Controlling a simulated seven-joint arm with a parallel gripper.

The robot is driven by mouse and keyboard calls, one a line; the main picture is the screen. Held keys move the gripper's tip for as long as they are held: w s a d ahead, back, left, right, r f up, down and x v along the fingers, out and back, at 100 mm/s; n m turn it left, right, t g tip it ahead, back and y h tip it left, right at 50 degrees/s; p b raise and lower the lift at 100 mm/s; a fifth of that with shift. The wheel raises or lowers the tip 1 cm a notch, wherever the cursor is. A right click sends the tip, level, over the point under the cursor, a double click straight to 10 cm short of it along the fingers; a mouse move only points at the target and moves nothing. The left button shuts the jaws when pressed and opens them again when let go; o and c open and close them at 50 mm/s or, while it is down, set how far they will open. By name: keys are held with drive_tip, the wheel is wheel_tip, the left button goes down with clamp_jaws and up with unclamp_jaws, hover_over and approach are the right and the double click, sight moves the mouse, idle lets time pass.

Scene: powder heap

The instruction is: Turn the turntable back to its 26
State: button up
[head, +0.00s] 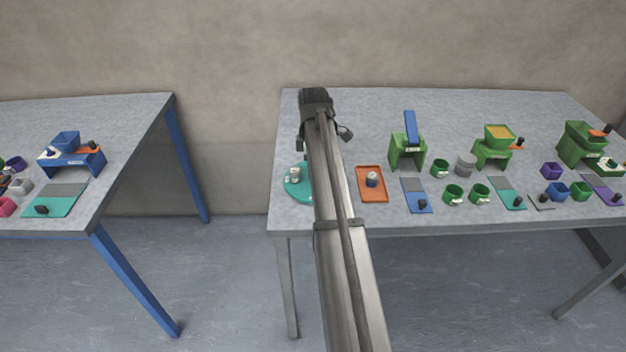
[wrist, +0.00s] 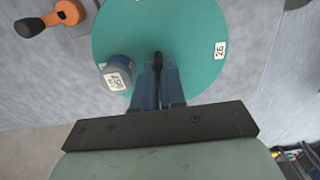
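The turntable is a flat teal disc (head: 298,189) at the left front of the right-hand table, partly hidden behind my arm in the head view. In the wrist view the disc (wrist: 125,25) fills the middle, with a white tag reading 26 (wrist: 219,49) near its right edge. A dark peg (wrist: 158,58) stands on the disc. My gripper (wrist: 158,68) has its two blue fingers close on either side of this peg and looks shut on it. A grey-blue container with a white number label (wrist: 117,75) sits on the disc just left of the fingers.
An orange tray (head: 372,197) holding a small labelled container lies right of the turntable. Green stands (head: 407,155), cups (head: 454,195) and sliding boards crowd farther right. An orange piece with a black handle (wrist: 50,20) lies beside the disc. The table behind is clear.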

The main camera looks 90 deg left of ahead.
drive_tip(key=shift+o, duration=1.3)
drive_tip(key=shift+r, duration=3.8)
